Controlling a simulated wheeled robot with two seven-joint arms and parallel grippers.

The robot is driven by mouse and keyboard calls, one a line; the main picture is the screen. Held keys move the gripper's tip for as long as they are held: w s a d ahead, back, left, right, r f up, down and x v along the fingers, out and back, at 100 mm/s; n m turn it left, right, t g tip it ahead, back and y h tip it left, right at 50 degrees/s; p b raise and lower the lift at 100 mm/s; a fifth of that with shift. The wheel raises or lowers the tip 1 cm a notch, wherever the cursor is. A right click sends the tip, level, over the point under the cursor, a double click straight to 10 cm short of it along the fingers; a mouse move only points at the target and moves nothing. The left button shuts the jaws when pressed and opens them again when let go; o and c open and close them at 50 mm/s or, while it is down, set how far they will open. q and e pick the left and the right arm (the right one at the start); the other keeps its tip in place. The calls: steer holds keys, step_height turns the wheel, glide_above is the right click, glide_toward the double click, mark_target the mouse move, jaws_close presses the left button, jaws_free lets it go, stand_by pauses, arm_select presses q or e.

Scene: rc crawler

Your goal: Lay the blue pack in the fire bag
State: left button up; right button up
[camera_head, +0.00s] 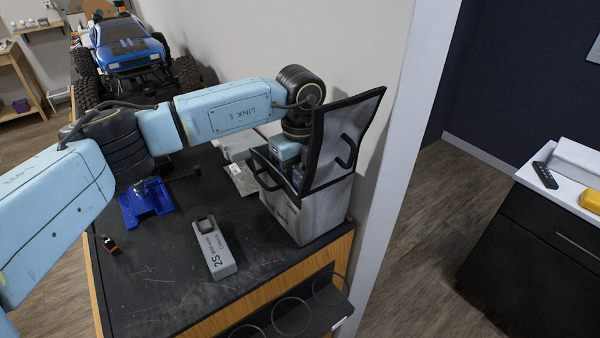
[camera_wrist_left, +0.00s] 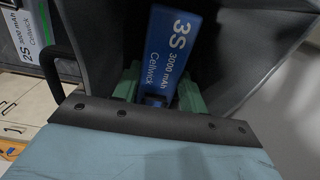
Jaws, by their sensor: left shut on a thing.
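The fire bag (camera_head: 297,217) is a grey, box-shaped bag with black edging and handles, standing near the table's right edge. Its lid (camera_head: 340,140) is raised open. My left arm reaches over the table and down into the bag's mouth, where the bag's walls hide most of the gripper. In the left wrist view, my left gripper (camera_wrist_left: 158,96) has green fingers shut on the blue pack (camera_wrist_left: 172,48), marked 3S 3000 mAh. Dark bag walls (camera_wrist_left: 105,35) surround the pack there. Whether the pack touches the bag's floor cannot be told. My right gripper is not in view.
A grey 2S pack (camera_head: 213,248) lies on the black table top (camera_head: 165,290) left of the bag. A blue stand (camera_head: 146,200) and a blue crawler truck (camera_head: 125,48) are farther left and back. A wall stands close behind the bag.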

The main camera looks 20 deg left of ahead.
mark_target(300, 179)
arm_select(q)
steer(key=shift+f+b, duration=0.45)
steer(key=shift+f, duration=0.1)
steer(key=o, duration=1.2)
steer(key=shift+r, duration=0.25)
step_height(300, 179, up, 13)
steer(key=shift+f+b, duration=0.15)
steer(key=shift+b, duration=0.3)
